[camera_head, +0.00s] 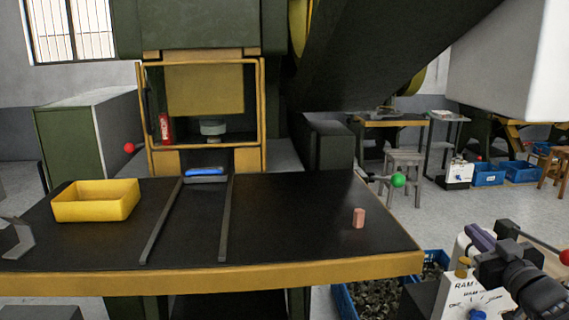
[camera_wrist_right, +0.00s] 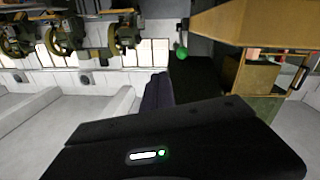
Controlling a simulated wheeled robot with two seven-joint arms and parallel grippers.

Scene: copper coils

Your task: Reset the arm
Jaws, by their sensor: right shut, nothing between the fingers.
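My right gripper (camera_head: 486,236) is at the lower right of the head view, off the right end of the press table. Its fingers are shut with nothing between them, and it touches no object that I can make out. In the right wrist view its dark body fills the lower part, with a finger (camera_wrist_right: 158,93) above it. At the left edge of the head view a grey angled part (camera_head: 18,238), which looks like my left gripper, shows only partly over the table; its jaws cannot be made out.
The black table (camera_head: 300,225) has a yellow bin (camera_head: 96,203), two dark rails (camera_head: 163,222), a blue piece (camera_head: 205,171) by the press opening and a small pink block (camera_head: 358,218). A control box (camera_head: 470,300) stands near my right gripper. A blue crate (camera_head: 345,300) is below the table.

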